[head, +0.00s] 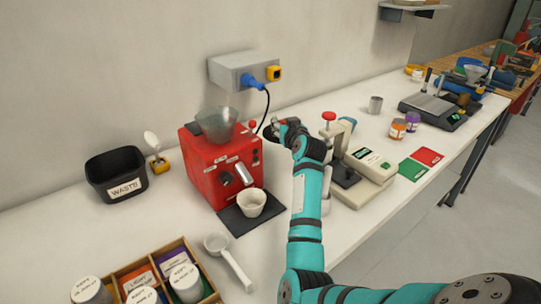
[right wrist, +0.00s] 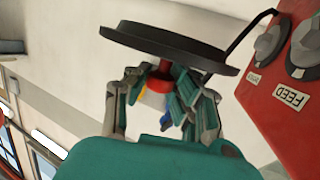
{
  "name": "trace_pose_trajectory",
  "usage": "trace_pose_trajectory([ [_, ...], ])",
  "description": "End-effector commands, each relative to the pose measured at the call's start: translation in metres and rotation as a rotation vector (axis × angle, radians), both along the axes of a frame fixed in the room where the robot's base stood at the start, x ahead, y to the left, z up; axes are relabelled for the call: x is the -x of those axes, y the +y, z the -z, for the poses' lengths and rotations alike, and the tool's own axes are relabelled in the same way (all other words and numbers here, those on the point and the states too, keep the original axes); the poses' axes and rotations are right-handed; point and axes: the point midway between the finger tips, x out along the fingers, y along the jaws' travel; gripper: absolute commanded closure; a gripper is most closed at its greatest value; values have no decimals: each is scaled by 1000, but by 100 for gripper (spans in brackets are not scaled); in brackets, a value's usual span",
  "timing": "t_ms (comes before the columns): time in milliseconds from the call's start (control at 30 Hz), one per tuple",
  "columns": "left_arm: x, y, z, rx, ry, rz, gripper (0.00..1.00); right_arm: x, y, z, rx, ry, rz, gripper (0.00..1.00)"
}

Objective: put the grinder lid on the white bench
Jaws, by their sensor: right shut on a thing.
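The grinder lid (right wrist: 170,47) is a black disc with a red knob. My right gripper (right wrist: 160,92) is shut on that knob in the right wrist view, and the disc is held off the bench. In the head view, my right gripper (head: 284,127) is just right of the red grinder (head: 205,168), and hides most of the lid. The grinder's clear hopper (head: 217,123) has no lid on it. The white bench (head: 275,238) runs along the wall. My left gripper is not in view.
A cream cup (head: 251,203) stands on a dark mat before the grinder. A cream press-like device (head: 365,165) stands right of my arm. A waste bin (head: 118,174), a white scoop (head: 230,262) and a wooden jar box (head: 130,272) are left. Bare bench lies front centre.

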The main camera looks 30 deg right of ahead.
Motion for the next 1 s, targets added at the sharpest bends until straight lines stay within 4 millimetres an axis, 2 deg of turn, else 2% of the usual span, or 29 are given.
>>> trace_pose_trajectory([
  [33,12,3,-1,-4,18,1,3,0,0,16,-4,4,-1,100],
  [167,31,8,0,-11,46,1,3,0,1,49,-4,4,-2,100],
  [333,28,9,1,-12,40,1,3,0,0,76,-1,0,0,100],
  [467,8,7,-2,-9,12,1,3,0,2,81,0,-2,0,100],
  [600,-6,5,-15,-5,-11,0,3,1,24,79,-5,-3,-2,100],
  [733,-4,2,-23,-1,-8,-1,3,3,44,79,-5,-2,0,100],
  [800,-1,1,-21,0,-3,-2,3,4,40,91,-1,2,2,100],
  [1000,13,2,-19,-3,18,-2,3,3,39,94,2,-1,2,100],
])
